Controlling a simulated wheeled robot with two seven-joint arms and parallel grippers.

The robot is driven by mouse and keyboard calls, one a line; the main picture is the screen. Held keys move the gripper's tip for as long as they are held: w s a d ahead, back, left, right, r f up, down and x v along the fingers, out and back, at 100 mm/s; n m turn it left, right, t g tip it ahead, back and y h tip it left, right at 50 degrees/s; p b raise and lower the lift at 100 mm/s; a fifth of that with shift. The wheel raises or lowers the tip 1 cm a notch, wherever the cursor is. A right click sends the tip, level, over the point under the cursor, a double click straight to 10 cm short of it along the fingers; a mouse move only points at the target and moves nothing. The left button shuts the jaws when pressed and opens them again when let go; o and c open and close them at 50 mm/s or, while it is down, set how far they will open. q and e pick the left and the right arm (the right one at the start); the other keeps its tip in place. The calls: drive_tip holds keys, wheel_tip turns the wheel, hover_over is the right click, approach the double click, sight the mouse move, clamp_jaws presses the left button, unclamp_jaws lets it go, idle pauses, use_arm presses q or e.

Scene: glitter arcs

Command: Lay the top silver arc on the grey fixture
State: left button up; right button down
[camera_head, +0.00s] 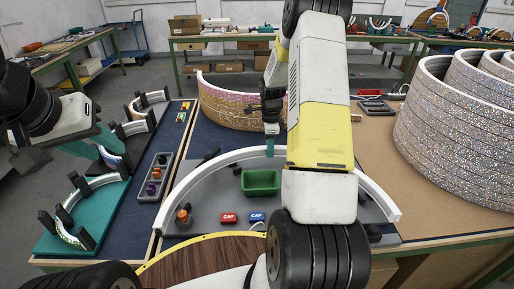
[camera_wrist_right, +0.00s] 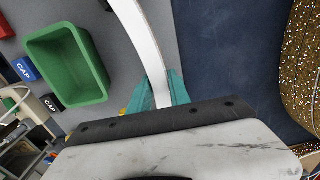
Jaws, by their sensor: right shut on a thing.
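My right gripper (camera_head: 271,145) comes down over the middle of a pale arc (camera_head: 213,167). In the right wrist view its teal fingers (camera_wrist_right: 158,92) are shut on the arc, one on each side of the band (camera_wrist_right: 140,40). The arc spans the grey fixture (camera_head: 213,195), its ends toward me; I cannot tell whether it rests on the fixture or hangs just above. My right arm hides part of the arc and fixture. The stack of silver glitter arcs (camera_head: 450,140) stands on the right. My left gripper (camera_head: 108,148) is at the left, its jaw opening unclear.
A green bin (camera_head: 261,182), a red CAP box (camera_head: 229,218) and a blue CAP box (camera_head: 257,216) stand inside the arc. Pink-gold glitter arcs (camera_head: 228,106) stand behind.

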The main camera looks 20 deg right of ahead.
drive_tip(key=shift+f, duration=2.05)
drive_tip(key=c, duration=1.2)
unclamp_jaws()
